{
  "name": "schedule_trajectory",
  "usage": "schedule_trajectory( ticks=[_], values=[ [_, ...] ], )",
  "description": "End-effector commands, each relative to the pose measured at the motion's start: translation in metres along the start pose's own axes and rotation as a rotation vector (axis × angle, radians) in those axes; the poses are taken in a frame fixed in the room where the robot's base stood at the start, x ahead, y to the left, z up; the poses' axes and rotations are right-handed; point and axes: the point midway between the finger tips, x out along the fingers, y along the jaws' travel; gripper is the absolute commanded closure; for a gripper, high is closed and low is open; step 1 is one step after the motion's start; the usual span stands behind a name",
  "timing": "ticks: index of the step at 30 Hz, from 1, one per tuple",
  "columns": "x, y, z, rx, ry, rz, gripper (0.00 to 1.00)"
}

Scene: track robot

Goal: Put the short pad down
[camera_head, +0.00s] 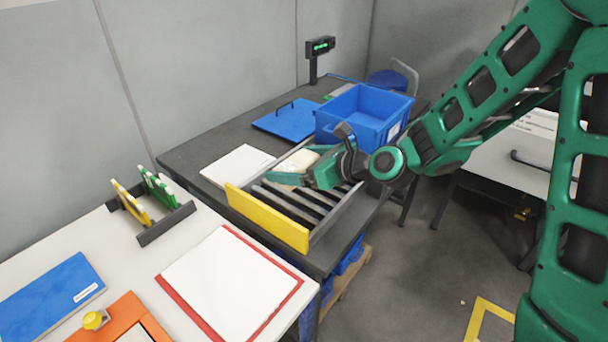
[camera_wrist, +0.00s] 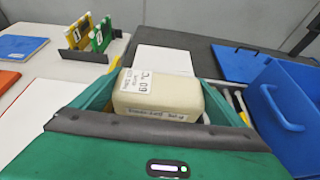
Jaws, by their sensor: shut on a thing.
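The short pad is a cream block (camera_head: 301,159) with a white label on it; it also fills the middle of the wrist view (camera_wrist: 158,98). My gripper (camera_head: 293,172) is shut on it, with a green finger along each side in the wrist view (camera_wrist: 160,88). The pad is above the far part of a roller rack (camera_head: 319,236) with dark rollers and a yellow end plate (camera_head: 266,217). I cannot tell whether its underside touches the rollers. My gripper hides part of the pad and of the rack.
A blue bin (camera_head: 366,113) stands just behind the rack, with a blue lid (camera_head: 288,119) beside it. A white board (camera_head: 238,165) lies left of the rack. The nearer white table holds a red-edged white board (camera_head: 230,282) and a card holder (camera_head: 166,224).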

Motion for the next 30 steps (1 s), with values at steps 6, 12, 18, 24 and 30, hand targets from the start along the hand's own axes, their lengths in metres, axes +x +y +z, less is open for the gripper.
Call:
schedule_trajectory(
  ticks=[6, 12, 18, 24, 30],
  values=[
    [0.023, -0.035, -0.017, 0.001, 0.001, 0.003, 0.29],
    [0.034, -0.054, -0.025, -0.002, 0.000, 0.005, 0.29],
    [0.040, -0.057, -0.038, 0.000, 0.001, 0.006, 0.29],
    [0.048, -0.057, -0.060, 0.000, 0.001, 0.006, 0.29],
    [0.050, -0.057, -0.063, -0.003, -0.001, 0.004, 0.29]
  ],
)
